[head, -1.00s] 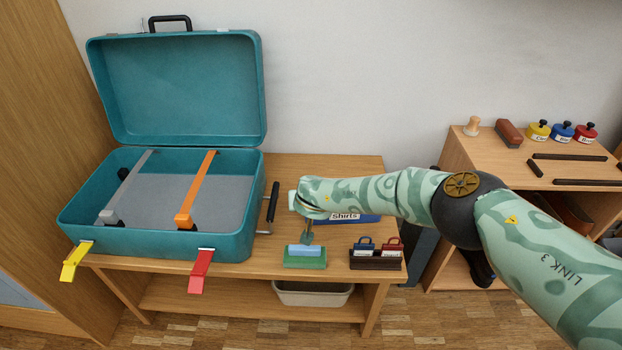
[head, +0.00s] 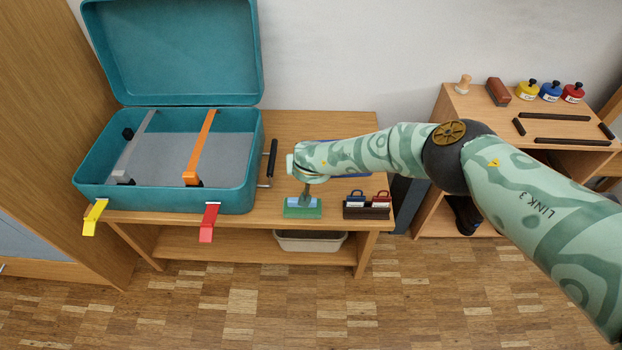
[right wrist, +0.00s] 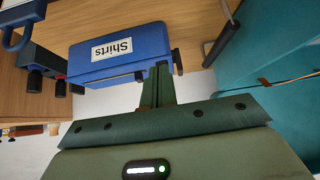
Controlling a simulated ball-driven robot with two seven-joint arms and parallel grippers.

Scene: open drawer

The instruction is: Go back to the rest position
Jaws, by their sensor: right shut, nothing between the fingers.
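My right arm comes in from the right in the head view, and its gripper (head: 305,200) points down over a green block with a pale blue top (head: 303,210) on the low table. I cannot tell whether the fingertips touch the block. In the right wrist view the fingers (right wrist: 159,85) are shut together with nothing between them. A blue box labelled "Shirts" (right wrist: 120,52) is beside the fingers there; in the head view my forearm mostly hides it. My left gripper is not in view.
An open teal suitcase (head: 238,194) with grey and orange straps stands left on the table (head: 340,125). A black handle (head: 272,158) is between suitcase and hand. A dark holder with blue and red tags (head: 366,213) lies right. A shelf (head: 465,115) stands farther right. The floor in front is clear.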

